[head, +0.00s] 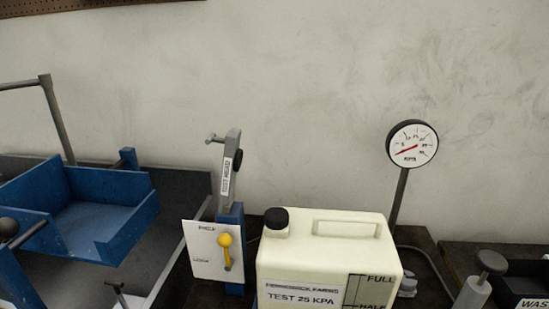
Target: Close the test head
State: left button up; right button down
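The test head (229,180) is a grey arm with a "TEST HEAD" label, standing nearly upright on top of a blue post (232,250). A small grey bar with a knob sticks out to the left from its upper end, and a dark round knob sits on its right side. A white tank (330,255) labelled "TEST 25 KPA" stands to the right, with a black cap (276,222) on its top left; the test head is apart from the cap. Neither of my grippers shows in the head view.
A white plate with a yellow lever (225,245) stands left of the tank. A round gauge (411,144) rises on a post behind the tank. A blue tray (90,210) is at the left. A grey plunger-like handle (480,278) and a dark bin labelled "WAS..." are at the right.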

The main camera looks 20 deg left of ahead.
aim_at(232, 156)
jog(key=j, duration=0.55)
jog(key=k+j, duration=0.15)
jog(key=j, duration=0.9)
jog(key=k+z, duration=0.05)
